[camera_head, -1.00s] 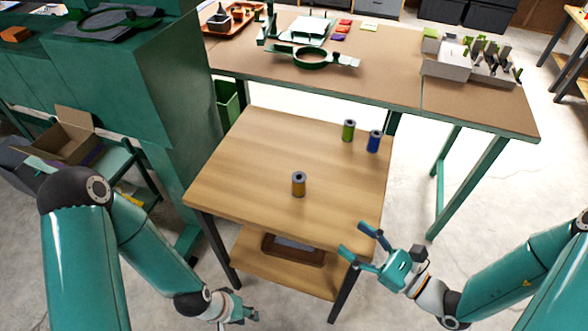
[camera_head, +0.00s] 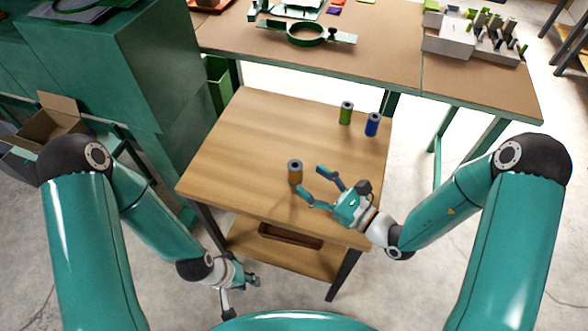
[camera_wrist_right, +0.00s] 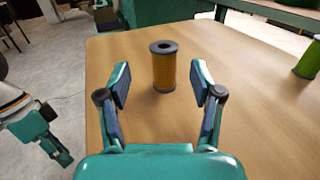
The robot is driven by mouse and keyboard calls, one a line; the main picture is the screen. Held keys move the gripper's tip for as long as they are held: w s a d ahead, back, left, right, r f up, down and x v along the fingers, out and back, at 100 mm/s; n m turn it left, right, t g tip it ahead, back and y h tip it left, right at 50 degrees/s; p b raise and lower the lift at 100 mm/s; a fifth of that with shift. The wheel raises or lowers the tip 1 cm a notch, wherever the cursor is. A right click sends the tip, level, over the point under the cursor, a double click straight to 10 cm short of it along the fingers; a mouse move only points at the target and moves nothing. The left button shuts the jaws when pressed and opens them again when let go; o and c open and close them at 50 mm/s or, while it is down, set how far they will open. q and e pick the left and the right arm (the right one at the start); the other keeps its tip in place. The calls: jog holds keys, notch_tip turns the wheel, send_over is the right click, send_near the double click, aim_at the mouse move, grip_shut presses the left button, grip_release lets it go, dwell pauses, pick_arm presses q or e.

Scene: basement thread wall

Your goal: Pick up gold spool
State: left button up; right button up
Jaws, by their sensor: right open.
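The gold spool (camera_head: 295,172) stands upright on the small wooden table, near its front middle. In the right wrist view the gold spool (camera_wrist_right: 163,68) stands just beyond and between the open fingertips. My right gripper (camera_head: 309,186) is open and empty, low over the table, just to the right of the spool. Its two fingers also show in the right wrist view (camera_wrist_right: 160,88). My left gripper (camera_head: 240,285) hangs low in front of the table's left front side, away from the spool. Its fingers are too small to judge.
A green spool (camera_head: 346,113) and a blue spool (camera_head: 372,124) stand at the back right of the wooden table (camera_head: 235,150). A long workbench (camera_head: 390,75) with a green ring fixture (camera_head: 306,35) runs behind. The table's left side is clear.

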aim_at(301, 170)
jog(key=shift+p+x, duration=0.55)
jog(key=shift+x, duration=2.65)
jog(key=shift+w+d, duration=0.2)
jog(key=c, duration=1.2)
